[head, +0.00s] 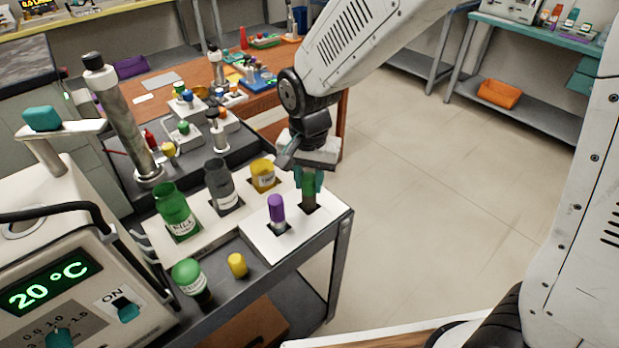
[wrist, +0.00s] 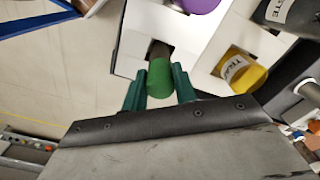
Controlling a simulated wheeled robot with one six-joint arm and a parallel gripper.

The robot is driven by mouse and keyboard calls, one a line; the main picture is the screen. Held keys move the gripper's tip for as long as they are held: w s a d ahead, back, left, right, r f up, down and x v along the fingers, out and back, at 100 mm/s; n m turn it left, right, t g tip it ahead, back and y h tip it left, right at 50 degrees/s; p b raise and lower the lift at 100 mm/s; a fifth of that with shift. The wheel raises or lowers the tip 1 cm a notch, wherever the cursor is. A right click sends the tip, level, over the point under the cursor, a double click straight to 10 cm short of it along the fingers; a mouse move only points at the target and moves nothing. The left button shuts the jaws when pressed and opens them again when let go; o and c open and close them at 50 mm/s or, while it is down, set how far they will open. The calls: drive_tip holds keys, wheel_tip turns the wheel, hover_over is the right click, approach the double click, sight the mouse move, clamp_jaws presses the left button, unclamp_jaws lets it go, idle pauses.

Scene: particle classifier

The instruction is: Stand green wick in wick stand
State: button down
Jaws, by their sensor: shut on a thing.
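The green wick (head: 309,188) is upright between the teal fingers of my gripper (head: 309,180), which is shut on it. Its lower end is at the right-hand square hole of the white wick stand (head: 297,228); I cannot tell how deep it sits. In the wrist view the green wick (wrist: 160,78) shows between the fingertips (wrist: 159,88), its far end at a square hole in the white stand (wrist: 131,50). A purple wick (head: 277,208) stands in the neighbouring hole, and its purple top also shows in the wrist view (wrist: 198,4).
Behind the stand, a white rack holds a green jar (head: 175,212), a grey jar (head: 222,185) and a yellow jar (head: 263,174). A green-capped vial (head: 188,274) and a yellow piece (head: 237,265) are on the dark cart at the front. Open floor lies to the right.

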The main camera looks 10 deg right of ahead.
drive_tip(key=c, duration=1.1)
unclamp_jaws()
drive_tip(key=shift+f, duration=0.1)
wheel_tip(320, 180, up, 12)
drive_tip(key=s+d+r+n, duration=0.1)
drive_tip(key=s+d+r, duration=0.25)
drive_tip(key=d, duration=0.25)
drive_tip(key=s+d+r+n, duration=0.1)
drive_tip(key=s+d+r, duration=0.1)
drive_tip(key=s+d, duration=0.35)
drive_tip(key=s+d+f+n+t, duration=0.1)
drive_tip(key=s+d+n, duration=0.1)
drive_tip(key=s+d, duration=0.7)
drive_tip(key=shift+s+d, duration=0.2)
drive_tip(key=shift+s, duration=0.65)
